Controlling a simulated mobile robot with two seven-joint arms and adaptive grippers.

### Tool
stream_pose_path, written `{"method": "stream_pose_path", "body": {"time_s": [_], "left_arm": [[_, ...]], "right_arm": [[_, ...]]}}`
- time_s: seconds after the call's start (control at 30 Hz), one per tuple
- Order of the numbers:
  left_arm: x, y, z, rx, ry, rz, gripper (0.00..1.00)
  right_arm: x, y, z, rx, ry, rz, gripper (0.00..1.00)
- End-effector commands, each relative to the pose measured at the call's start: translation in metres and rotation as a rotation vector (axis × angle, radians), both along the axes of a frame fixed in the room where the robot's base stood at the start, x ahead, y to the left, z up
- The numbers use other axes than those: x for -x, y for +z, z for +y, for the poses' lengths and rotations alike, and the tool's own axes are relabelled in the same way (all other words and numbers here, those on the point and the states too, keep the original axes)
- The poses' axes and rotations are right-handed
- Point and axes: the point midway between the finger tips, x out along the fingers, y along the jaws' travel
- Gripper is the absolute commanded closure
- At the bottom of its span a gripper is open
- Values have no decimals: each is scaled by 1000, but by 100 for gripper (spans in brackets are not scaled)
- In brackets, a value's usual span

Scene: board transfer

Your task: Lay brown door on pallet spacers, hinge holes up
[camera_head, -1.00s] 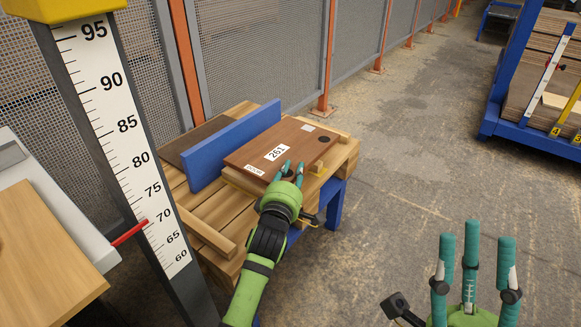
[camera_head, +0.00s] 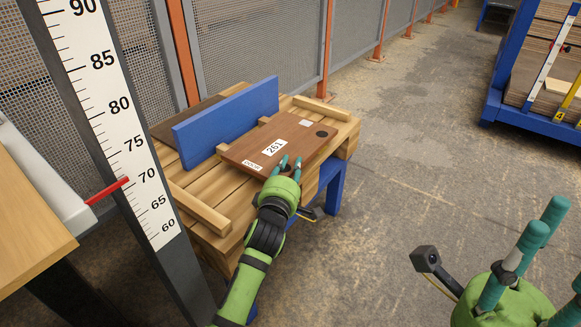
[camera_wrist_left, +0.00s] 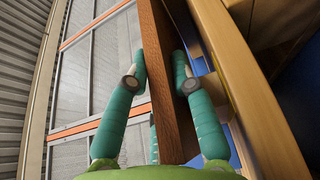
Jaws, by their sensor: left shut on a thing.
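The brown door (camera_head: 290,133) lies roughly flat over the slatted wooden pallet (camera_head: 205,186), with labels "261" and "DOOR" facing up. A dark round hole (camera_head: 321,133) shows in its top face near the far right corner; another dark spot is partly hidden by my fingers. My left gripper (camera_head: 290,163) is shut on the door's near edge. In the left wrist view its fingers (camera_wrist_left: 160,78) stand on both sides of the door's edge. Spacer strips lie at the pallet's left (camera_head: 198,208) and right (camera_head: 321,107). Whether the door touches spacers is unclear. My right gripper (camera_head: 543,228) is open, empty, partly cut off.
A blue upright board (camera_head: 228,122) stands on the pallet behind the door. A measuring post (camera_head: 125,130) stands at left, beside a wood-topped table (camera_head: 28,230). A mesh fence (camera_head: 255,45) runs behind. Bare floor (camera_head: 420,130) lies right, before a blue rack (camera_head: 520,122).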

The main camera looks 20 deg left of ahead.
Motion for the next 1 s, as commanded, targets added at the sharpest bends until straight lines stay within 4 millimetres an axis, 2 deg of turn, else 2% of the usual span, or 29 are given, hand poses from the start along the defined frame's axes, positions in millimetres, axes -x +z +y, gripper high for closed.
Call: {"method": "stream_pose_path", "body": {"time_s": [0.03, 0.57, 0.6, 0.63, 0.67, 0.9, 0.93, 1.0], "left_arm": [[0, 5, 0, -2, -1, -11, 100], [0, 0, -1, -1, -2, -9, 100], [0, 1, -1, -1, -2, -9, 68], [0, 1, -1, -1, -2, -9, 56], [0, 1, -1, -1, -2, -9, 48], [0, -2, 0, -1, -1, -4, 48], [0, -6, 0, 1, 0, 7, 55], [0, -6, 0, 1, 1, 7, 55]], "right_arm": [[0, 1, 0, 0, 0, 0, 60], [0, -2, 0, 0, 1, 1, 60], [0, -1, 0, 0, 1, 1, 60], [0, -1, 0, 0, 1, 1, 60], [0, -1, 0, 0, 1, 1, 60], [0, -1, 0, 0, 1, 1, 60], [0, -2, 0, 0, 1, 1, 60], [0, -2, 0, 0, 1, 1, 60]]}}
